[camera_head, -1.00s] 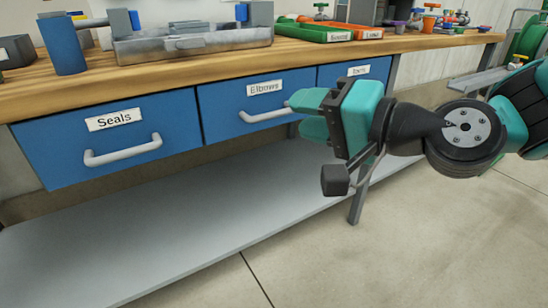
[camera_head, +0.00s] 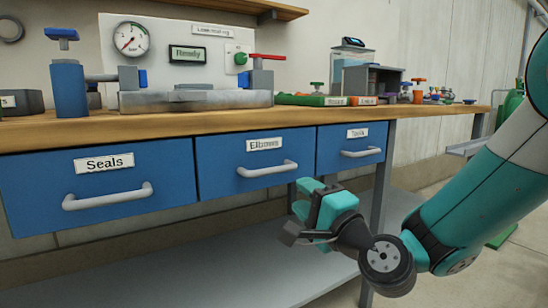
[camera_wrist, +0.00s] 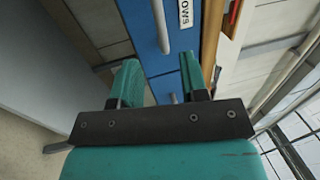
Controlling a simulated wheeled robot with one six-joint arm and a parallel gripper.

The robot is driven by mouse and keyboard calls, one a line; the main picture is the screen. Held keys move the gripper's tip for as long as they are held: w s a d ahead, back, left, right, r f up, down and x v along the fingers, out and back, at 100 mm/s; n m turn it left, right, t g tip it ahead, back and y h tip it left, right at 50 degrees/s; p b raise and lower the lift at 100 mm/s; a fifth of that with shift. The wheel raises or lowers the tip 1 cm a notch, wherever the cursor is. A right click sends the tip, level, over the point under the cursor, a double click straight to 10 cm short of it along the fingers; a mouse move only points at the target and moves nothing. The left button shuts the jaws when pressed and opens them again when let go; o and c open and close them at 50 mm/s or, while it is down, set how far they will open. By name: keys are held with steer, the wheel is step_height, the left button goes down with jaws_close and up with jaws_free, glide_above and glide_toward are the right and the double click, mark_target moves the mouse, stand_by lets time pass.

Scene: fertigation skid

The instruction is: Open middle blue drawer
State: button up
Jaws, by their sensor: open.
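The middle blue drawer (camera_head: 222,156), labelled Elbows, is closed, flush with the drawers beside it. Its grey bar handle (camera_head: 267,170) is level and uncovered in the head view. My gripper (camera_head: 299,197) is open and empty, a little below and right of that handle. In the wrist view the two teal fingers of my gripper (camera_wrist: 160,64) point at the blue drawer front (camera_wrist: 143,35). The handle (camera_wrist: 161,26) lies ahead of the fingertips, apart from them, running lengthwise in that view. Part of the label (camera_wrist: 185,13) shows to the right of it.
The Seals drawer (camera_head: 40,176) is on the left and a third drawer (camera_head: 334,143) on the right, both closed. A grey lower shelf (camera_head: 190,268) runs beneath. A bench leg (camera_head: 381,180) stands right of the drawers. The wooden top (camera_head: 200,122) carries valves and trays.

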mark_target(276, 172)
steer(key=p+x, duration=0.8)
steer(key=x, duration=0.1)
steer(key=shift+w+a+r, duration=0.15)
steer(key=shift+a+r, duration=0.1)
steer(key=shift+p+x, duration=0.35)
steer(key=shift+x, duration=0.55)
steer(key=shift+d+f, duration=0.1)
steer(key=shift+f, duration=0.1)
jaws_close()
